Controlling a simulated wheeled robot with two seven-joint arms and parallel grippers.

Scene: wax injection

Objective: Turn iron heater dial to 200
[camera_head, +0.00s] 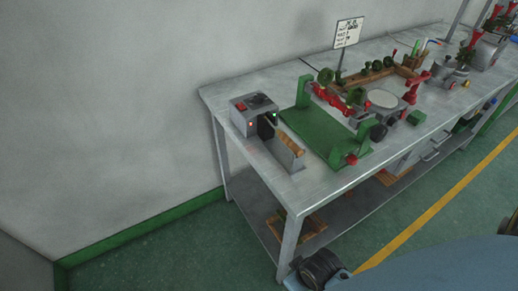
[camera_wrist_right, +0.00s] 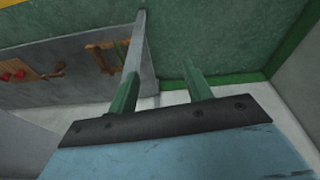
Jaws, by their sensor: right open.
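The iron heater (camera_head: 254,112) is a small grey box at the near left corner of the metal workbench. It has a red switch and a dark top; its dial is too small to make out. An iron with a wooden handle (camera_head: 289,142) rests in a grey holder beside it. My right gripper (camera_wrist_right: 157,82) shows in the right wrist view with two green fingers apart and nothing between them, over the floor area away from the heater. My left gripper is not seen in either view.
The workbench (camera_head: 334,182) holds a green clamp frame (camera_head: 325,135), red-handled clamps and a sign (camera_head: 348,32). A lower shelf (camera_head: 345,212) carries wooden pieces. A wall stands left of the bench, and green floor lies in front.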

